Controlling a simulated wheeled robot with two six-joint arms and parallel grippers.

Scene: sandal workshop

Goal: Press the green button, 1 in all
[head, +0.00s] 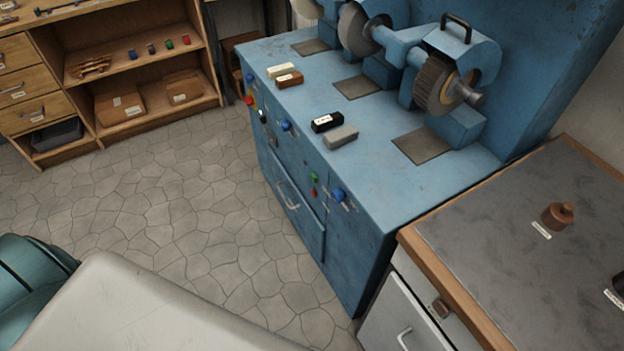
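A small green button (314,177) sits on the front face of the blue grinding machine (400,190), towards its right end. A red button (313,191) is just below it, and a blue knob (338,194) is to its right. Nothing covers the green button. Whether it is pressed in cannot be told at this size. Neither of my grippers is in view.
More controls, including a blue knob (285,125), line the machine's front left. Abrasive bars, one black (327,122), lie on its top. A grey-topped bench (500,230) adjoins at the right. Wooden shelving (140,115) stands at the back left. The stone floor (180,210) before the machine is clear.

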